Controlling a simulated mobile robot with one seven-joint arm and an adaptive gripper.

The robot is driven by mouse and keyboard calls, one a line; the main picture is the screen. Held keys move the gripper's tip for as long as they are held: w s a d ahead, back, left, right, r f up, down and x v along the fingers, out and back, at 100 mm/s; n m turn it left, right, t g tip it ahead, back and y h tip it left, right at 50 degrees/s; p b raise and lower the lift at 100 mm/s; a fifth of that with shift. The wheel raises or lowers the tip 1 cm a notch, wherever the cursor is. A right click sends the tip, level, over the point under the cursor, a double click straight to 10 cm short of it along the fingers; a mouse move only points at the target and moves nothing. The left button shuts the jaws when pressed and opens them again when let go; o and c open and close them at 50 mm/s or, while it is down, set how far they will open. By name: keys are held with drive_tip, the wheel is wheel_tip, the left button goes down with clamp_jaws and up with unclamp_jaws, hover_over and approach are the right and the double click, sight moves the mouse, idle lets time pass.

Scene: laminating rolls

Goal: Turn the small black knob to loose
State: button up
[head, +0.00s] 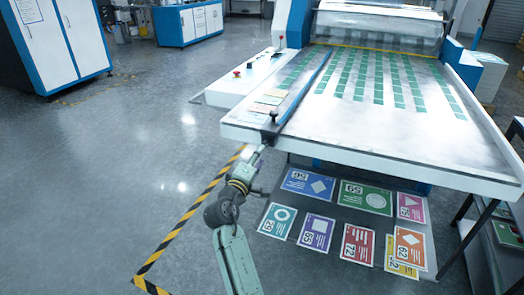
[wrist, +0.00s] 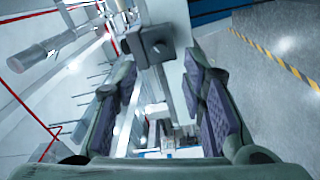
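A small dark knob (head: 273,115) stands at the front end of the blue rail (head: 303,85), on the front left part of the white machine table. In the wrist view a dark block with a small round knob (wrist: 160,47) shows just beyond my fingertips, roughly centred between them. My gripper (head: 265,146) is at the table's front edge, just below the knob. In the wrist view my gripper (wrist: 162,66) has its two padded fingers spread apart with nothing between them. I cannot tell any marking for loose or tight on the knob.
The white machine table (head: 400,135) carries rows of green cards. A control panel (head: 250,72) with red buttons lies left of the rail. A lower shelf (head: 335,213) with coloured posters is below the table. The floor at left is clear, with a yellow-black stripe (head: 190,220).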

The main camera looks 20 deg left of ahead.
drive_tip(key=s, duration=0.6)
drive_tip(key=shift+s, duration=0.4)
drive_tip(key=shift+a, duration=0.15)
